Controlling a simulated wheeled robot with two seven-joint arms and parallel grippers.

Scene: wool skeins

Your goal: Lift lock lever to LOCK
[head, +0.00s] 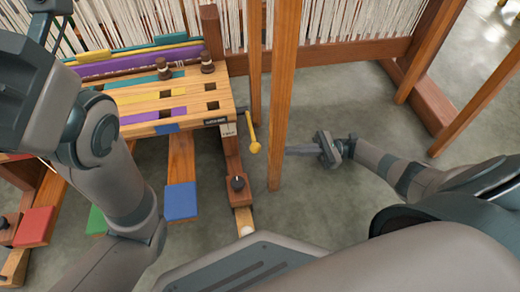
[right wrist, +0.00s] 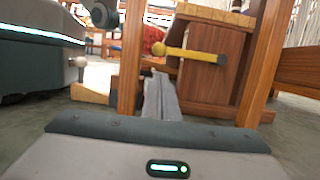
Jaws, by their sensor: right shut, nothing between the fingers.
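The lock lever is a yellow bar with a round knob (head: 254,147), beside the loom's wooden side. In the right wrist view the yellow lever (right wrist: 190,53) lies nearly level, knob at left and grey pivot at right. My right gripper (head: 290,150) is shut and empty, right of the lever, pointing left at a wooden post (head: 281,110). In the right wrist view its fingertips (right wrist: 157,76) appear just below the knob; I cannot tell whether they touch. Part of what seems to be my left gripper (head: 47,8) shows at the top left; its jaws are unclear.
Wooden loom posts stand close around the lever, one at left (right wrist: 131,60) and one at right (right wrist: 265,60) in the right wrist view. A blue pedal (head: 180,201) is further left. Floor is open around my right gripper.

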